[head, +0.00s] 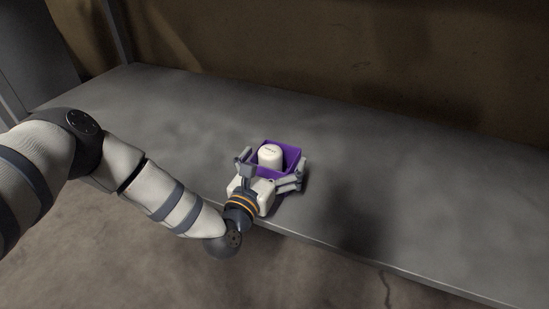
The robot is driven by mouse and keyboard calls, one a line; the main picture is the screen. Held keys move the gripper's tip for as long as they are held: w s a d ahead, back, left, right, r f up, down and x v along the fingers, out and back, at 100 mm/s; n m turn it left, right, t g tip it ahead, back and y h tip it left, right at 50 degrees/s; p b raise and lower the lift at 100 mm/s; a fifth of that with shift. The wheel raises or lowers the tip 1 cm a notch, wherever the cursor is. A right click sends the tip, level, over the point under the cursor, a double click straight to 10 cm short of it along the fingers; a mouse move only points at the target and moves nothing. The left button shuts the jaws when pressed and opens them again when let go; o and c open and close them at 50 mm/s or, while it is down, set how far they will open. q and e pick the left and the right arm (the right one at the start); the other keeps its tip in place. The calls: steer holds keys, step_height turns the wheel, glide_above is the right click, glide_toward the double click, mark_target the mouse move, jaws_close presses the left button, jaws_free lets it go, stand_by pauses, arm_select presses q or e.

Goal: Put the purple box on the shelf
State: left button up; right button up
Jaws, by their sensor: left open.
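The purple box (291,155) sits on the grey shelf (390,175), close to its front edge. It is open at the top, and a white rounded object (270,156) stands in it. My left gripper (272,168) is at the near side of the box, its fingers open and spread to the box's left and right sides. Whether the fingers touch the box I cannot tell. The gripper hides the lower front of the box. My right gripper is not in view.
The shelf surface is bare to the left and right of the box. A brown wall (330,50) stands behind it. An upright post (116,30) rises at the back left. The shelf's front edge (345,252) drops to a stained floor (290,280).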

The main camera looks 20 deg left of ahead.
arm_select(q)
steer(key=s+p, duration=0.3)
steer(key=s, duration=0.8)
steer(key=shift+s+a+p, duration=0.2)
steer(key=shift+s+p, duration=0.1)
steer(key=shift+s, duration=0.05)
steer(key=shift+f, duration=0.1)
